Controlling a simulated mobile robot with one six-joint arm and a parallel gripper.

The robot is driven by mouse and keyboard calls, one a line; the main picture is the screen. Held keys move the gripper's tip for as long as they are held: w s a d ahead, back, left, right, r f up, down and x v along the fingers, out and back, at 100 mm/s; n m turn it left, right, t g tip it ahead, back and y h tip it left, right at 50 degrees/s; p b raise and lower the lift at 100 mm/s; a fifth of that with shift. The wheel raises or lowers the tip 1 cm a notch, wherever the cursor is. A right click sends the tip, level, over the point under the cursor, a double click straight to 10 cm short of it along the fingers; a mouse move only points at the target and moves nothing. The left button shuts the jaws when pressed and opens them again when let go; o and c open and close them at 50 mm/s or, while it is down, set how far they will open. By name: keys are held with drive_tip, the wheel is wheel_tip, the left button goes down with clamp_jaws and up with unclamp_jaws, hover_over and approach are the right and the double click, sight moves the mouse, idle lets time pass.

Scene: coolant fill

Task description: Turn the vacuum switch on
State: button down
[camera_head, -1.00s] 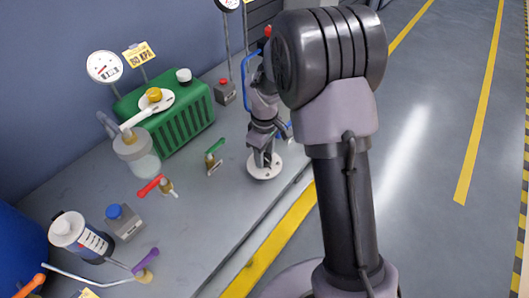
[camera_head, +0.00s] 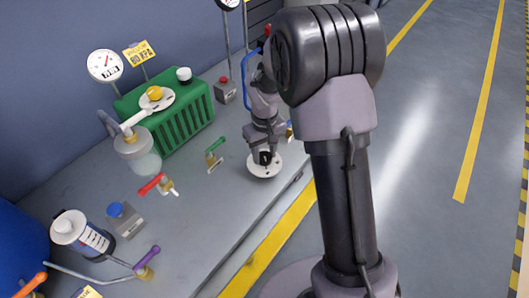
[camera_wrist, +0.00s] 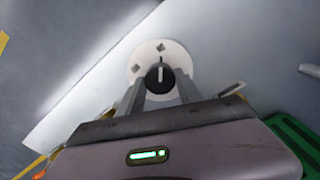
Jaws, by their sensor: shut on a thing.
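The black round switch knob (camera_wrist: 154,84) has a white pointer line and sits on a round white plate (camera_wrist: 146,53). In the wrist view the line runs nearly straight up and down. In the head view the knob (camera_head: 265,158) and the plate (camera_head: 262,171) are near the front edge of the grey bench. No label on it is readable. My gripper (camera_wrist: 160,85) is shut on the knob, one finger on each side. In the head view my gripper (camera_head: 263,150) points down over the plate.
A green ribbed unit (camera_head: 183,130), a gauge (camera_head: 105,66) and a yellow sign (camera_head: 139,53) stand at the back. Green (camera_head: 215,144), red (camera_head: 150,184) and purple (camera_head: 147,257) valve handles are on the bench. Open floor lies to the right.

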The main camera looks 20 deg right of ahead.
sight(265, 156)
drive_tip(key=c, duration=2.2)
unclamp_jaws()
drive_tip(key=c, duration=0.8)
unclamp_jaws()
wheel_tip(265, 156, up, 18)
drive_tip(key=p, duration=0.6)
drive_tip(key=shift+f, duration=0.25)
drive_tip(key=s+a+r+m+t+b, duration=0.1)
drive_tip(key=s+r+m+t+b, duration=0.1)
drive_tip(key=s, duration=0.6)
drive_tip(key=s+a+r+m+t+y+b, duration=0.1)
drive_tip(key=s+a+m+t+b, duration=0.1)
drive_tip(key=s, duration=0.6)
drive_tip(key=s+a+r+m+t+y+b, duration=0.1)
drive_tip(key=s+r+m+b, duration=0.1)
drive_tip(key=s, duration=0.6)
drive_tip(key=shift+a+r+m+t, duration=0.35)
drive_tip(key=shift+m+t, duration=0.05)
